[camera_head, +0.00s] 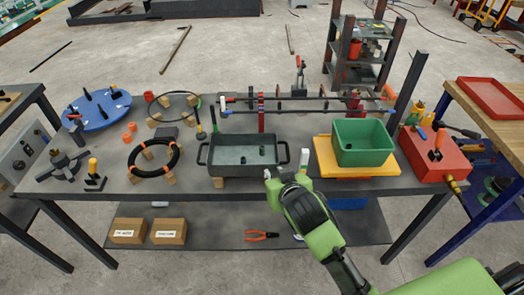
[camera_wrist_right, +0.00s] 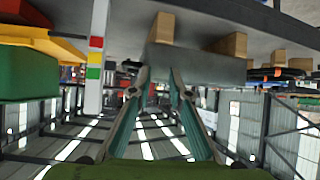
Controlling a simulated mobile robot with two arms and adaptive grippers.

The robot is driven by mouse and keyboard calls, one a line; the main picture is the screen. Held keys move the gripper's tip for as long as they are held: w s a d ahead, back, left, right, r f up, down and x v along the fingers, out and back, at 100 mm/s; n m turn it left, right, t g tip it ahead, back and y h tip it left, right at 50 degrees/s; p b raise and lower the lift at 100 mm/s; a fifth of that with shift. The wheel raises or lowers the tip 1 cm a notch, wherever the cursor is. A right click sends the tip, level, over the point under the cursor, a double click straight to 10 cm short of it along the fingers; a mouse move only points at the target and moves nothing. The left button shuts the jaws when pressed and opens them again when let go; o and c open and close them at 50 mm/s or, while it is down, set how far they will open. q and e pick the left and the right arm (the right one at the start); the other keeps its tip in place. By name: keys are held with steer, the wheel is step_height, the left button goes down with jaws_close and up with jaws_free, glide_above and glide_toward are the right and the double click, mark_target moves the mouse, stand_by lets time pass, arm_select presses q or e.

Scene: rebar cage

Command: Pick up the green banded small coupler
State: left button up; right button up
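A grey tray (camera_head: 222,172) with side handles stands at the middle front of the table. Small dark couplers lie in it, one near the back (camera_head: 262,150) and one nearer the middle (camera_head: 243,160). A green band cannot be made out clearly on either one. My right gripper (camera_head: 286,172) is just in front of the tray's front right edge, fingers apart and empty. My left gripper is not in view.
A green bin (camera_head: 363,158) stands on a yellow board (camera_head: 322,160) right of the tray, with a small dark object inside. A black ring (camera_head: 154,168) lies left. Rods on stands run behind the tray. A red box (camera_head: 434,165) is far right.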

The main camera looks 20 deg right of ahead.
mark_target(262, 148)
steer(key=shift+t, duration=0.5)
steer(key=w, duration=0.3)
steer(key=w+f, duration=0.1)
steer(key=w, duration=0.6)
steer(key=shift+w+d+f+p, duration=0.15)
steer(key=shift+w+p, duration=0.05)
steer(key=shift+p, duration=0.1)
steer(key=shift+w+f, duration=0.15)
steer(key=shift+w, duration=0.3)
steer(key=shift+p+x, duration=0.55)
steer(key=shift+x, duration=1.6)
steer(key=shift+d, duration=0.1)
steer(key=shift+s, duration=0.1)
jaws_close()
